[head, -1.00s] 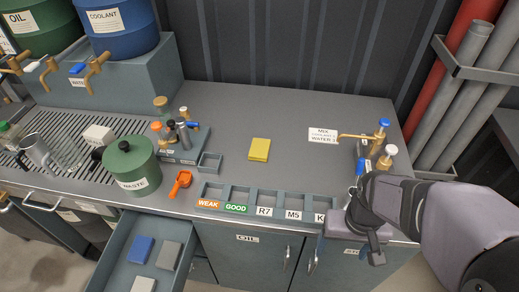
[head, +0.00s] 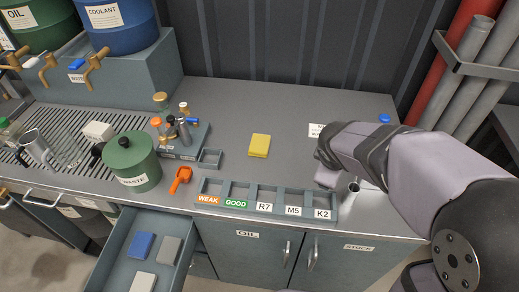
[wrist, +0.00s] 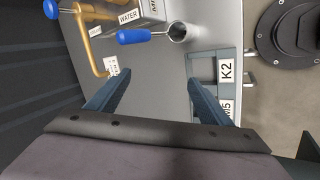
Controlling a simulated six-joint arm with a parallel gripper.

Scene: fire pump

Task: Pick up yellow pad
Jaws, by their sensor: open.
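The yellow pad (head: 260,145) lies flat on the grey worktop, near its middle, in the head view. It does not show in the wrist view. My gripper (wrist: 160,98) is open and empty, with its two blue-grey fingers spread wide over the worktop in the wrist view. In the head view my gripper is to the right of the pad, apart from it, and its fingers are not clearly visible there.
A labelled slotted tray (head: 264,196) runs along the front edge. A small dark holder with bottles (head: 182,140), a green waste can (head: 130,160) and an orange scoop (head: 181,178) stand left of the pad. The worktop behind the pad is clear.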

